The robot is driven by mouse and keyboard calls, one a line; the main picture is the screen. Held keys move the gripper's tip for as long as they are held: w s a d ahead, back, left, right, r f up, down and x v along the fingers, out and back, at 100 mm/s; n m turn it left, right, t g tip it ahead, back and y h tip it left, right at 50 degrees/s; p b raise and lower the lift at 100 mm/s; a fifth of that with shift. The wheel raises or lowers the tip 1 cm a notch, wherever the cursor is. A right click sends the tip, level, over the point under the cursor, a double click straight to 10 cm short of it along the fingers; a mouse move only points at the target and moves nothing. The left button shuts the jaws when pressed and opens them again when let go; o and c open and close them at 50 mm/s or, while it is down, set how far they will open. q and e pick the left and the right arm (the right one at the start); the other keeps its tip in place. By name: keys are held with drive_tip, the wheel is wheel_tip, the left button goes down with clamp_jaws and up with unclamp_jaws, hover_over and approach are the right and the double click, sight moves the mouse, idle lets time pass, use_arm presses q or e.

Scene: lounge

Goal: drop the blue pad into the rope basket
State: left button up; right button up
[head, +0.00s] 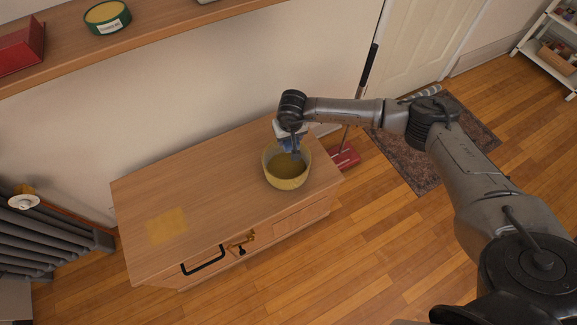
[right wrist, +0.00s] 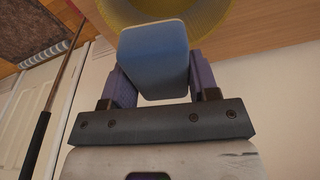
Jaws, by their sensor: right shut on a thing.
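The rope basket (head: 287,171) is a round yellow-tan open bowl on the right end of the wooden cabinet top. My right gripper (head: 293,150) points down over the basket's far side. In the right wrist view the right gripper (right wrist: 153,85) is shut on the blue pad (right wrist: 155,55), a rounded block between its two purple fingers. The basket (right wrist: 200,12) shows just beyond the pad in that view. In the head view the pad is mostly hidden by the gripper. I cannot tell whether the pad touches the basket. My left gripper is not in view.
A shelf (head: 150,22) with a red box (head: 22,48) and a green round tin (head: 107,17) runs along the wall. A red-headed broom (head: 345,157) stands right of the cabinet.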

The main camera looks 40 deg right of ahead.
drive_tip(key=shift+f+b, duration=0.8)
drive_tip(key=shift+f, duration=0.7)
drive_tip(key=o, duration=0.9)
drive_tip(key=shift+r, duration=0.1)
drive_tip(key=r+p, duration=0.1)
drive_tip(key=r, duration=0.3)
drive_tip(key=s+r+p, duration=0.1)
drive_tip(key=r+p, duration=0.1)
drive_tip(key=r, duration=0.2)
drive_tip(key=r+p, duration=0.2)
drive_tip(key=r, duration=0.2)
drive_tip(key=shift+s+a+r, duration=0.35)
drive_tip(key=shift+s, duration=0.05)
drive_tip(key=shift+s+r, duration=0.1)
drive_tip(key=shift+r, duration=0.35)
